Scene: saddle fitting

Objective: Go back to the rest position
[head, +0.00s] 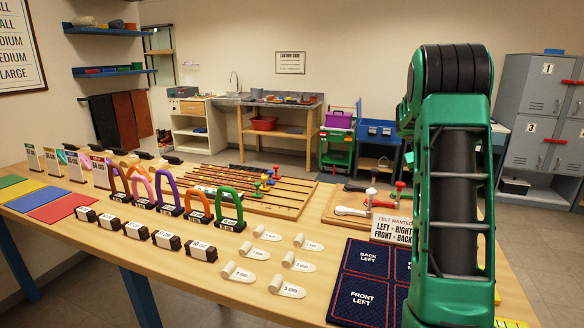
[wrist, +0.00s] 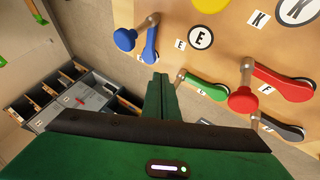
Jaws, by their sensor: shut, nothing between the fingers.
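My gripper (wrist: 160,97) shows in the wrist view as green fingers closed together with nothing between them. It is in front of a wooden board with coloured levers and letter labels, apart from them as far as I can tell. A blue lever (wrist: 149,45) is just above the fingertips, and a red lever (wrist: 282,82) is to the right. In the head view my green arm rises upright at the right and hides part of the table and the cabinets behind it. The gripper itself is not in the head view.
The wooden table (head: 190,275) holds several coloured arches (head: 230,205), dark labelled blocks (head: 168,240), white tags (head: 290,289) and a navy felt mat (head: 370,275). A board with slats (head: 285,200) lies behind. Grey lockers (head: 540,90) stand at the back right. Floor is open behind the table.

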